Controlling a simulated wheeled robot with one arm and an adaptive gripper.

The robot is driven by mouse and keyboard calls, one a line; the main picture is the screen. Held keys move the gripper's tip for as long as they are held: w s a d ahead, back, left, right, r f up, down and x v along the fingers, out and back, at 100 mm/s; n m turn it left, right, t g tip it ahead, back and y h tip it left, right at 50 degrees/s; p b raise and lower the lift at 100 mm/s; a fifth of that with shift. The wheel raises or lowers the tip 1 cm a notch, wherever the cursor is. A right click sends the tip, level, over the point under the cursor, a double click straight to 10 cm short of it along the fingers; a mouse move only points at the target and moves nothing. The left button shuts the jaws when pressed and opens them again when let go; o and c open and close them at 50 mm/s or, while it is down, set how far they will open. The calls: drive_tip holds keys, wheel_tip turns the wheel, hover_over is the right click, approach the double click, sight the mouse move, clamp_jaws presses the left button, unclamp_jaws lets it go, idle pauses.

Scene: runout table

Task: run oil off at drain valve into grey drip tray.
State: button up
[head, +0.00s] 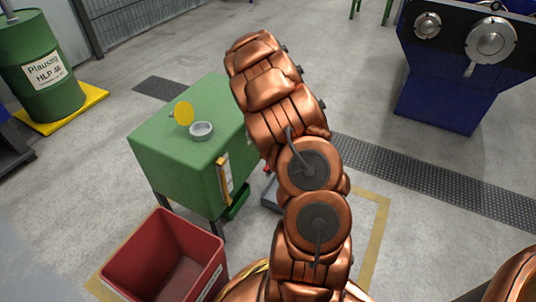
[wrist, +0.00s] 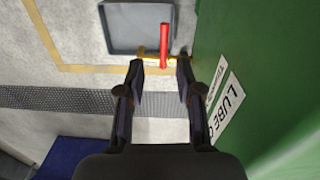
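The drain valve shows in the wrist view as a brass body (wrist: 152,60) with a red lever (wrist: 164,46), beside the green tank (wrist: 240,50). My gripper (wrist: 161,68) is open, its two fingertips on either side of the valve in the picture; I cannot tell whether they touch it. The grey drip tray (wrist: 113,43) lies on the floor beyond the valve and looks empty where it shows. In the head view the green tank (head: 170,155) stands left of my arm, which hides my gripper and most of the valve; the grey tray (head: 270,199) is partly hidden.
A red bin (head: 217,258) stands in front of the tank. An open filler neck (head: 201,131) and a yellow cap (head: 184,113) are on the tank top. A dark floor grating (head: 440,183) runs behind. A blue machine (head: 440,90) stands far right, a green drum (head: 45,95) far left.

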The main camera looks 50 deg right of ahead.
drive_tip(key=shift+m, duration=0.3)
drive_tip(key=f, duration=0.1)
drive_tip(key=d+f, duration=0.1)
drive_tip(key=f, duration=0.1)
drive_tip(key=w+d+f+b, duration=0.1)
drive_tip(key=f, duration=0.1)
drive_tip(key=shift+s+f+b, duration=0.1)
drive_tip(key=shift+f+b, duration=1.25)
drive_tip(key=shift+f, duration=1.55)
drive_tip(key=shift+f+p, duration=0.3)
drive_tip(key=shift+f, duration=1.2)
drive_tip(key=shift+c, duration=0.4)
clamp_jaws()
